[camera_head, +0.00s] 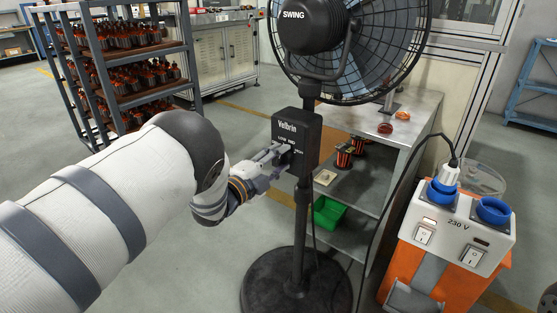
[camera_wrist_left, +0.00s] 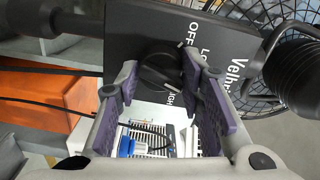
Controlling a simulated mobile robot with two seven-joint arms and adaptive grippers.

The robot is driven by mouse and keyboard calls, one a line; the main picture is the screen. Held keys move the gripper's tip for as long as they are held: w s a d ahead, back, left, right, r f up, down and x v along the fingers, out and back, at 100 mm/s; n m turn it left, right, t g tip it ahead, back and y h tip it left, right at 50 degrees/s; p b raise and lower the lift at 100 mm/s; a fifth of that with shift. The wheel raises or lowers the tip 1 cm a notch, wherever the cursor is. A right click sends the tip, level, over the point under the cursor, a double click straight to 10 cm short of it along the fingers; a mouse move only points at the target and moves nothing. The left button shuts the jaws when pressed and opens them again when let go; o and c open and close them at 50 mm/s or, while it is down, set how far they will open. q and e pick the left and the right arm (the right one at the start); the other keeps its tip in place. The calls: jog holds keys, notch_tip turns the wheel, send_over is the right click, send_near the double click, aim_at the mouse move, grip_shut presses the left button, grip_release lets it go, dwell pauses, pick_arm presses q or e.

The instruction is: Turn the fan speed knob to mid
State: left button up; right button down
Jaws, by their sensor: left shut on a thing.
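The pedestal fan (camera_head: 298,125) stands upright on a round black base (camera_head: 297,285), with its dark control box facing my left arm. The black speed knob (camera_wrist_left: 158,70) shows in the left wrist view, on the panel (camera_wrist_left: 140,30) beside the lettering OFF and LOW. My left gripper (camera_head: 280,153) is at the front of the box, and in the left wrist view its two purple-padded fingers (camera_wrist_left: 164,82) are on either side of the knob, shut on it. The fingers hide part of the panel lettering, and the knob's exact setting cannot be told. My right gripper is not in view.
A metal bench (camera_head: 400,115) with a green bin (camera_head: 328,212) on its lower shelf stands behind the fan. An orange and white 230 V power unit (camera_head: 455,235) with a plugged-in cable stands right. A loaded rack (camera_head: 88,70) is at left. Open floor surrounds the fan base.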

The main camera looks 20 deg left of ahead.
pick_arm(q)
jog(key=shift+a, duration=0.1)
dwell(0.3)
jog(key=o, duration=1.2)
jog(key=v, duration=1.2)
jog(key=shift+r, duration=0.1)
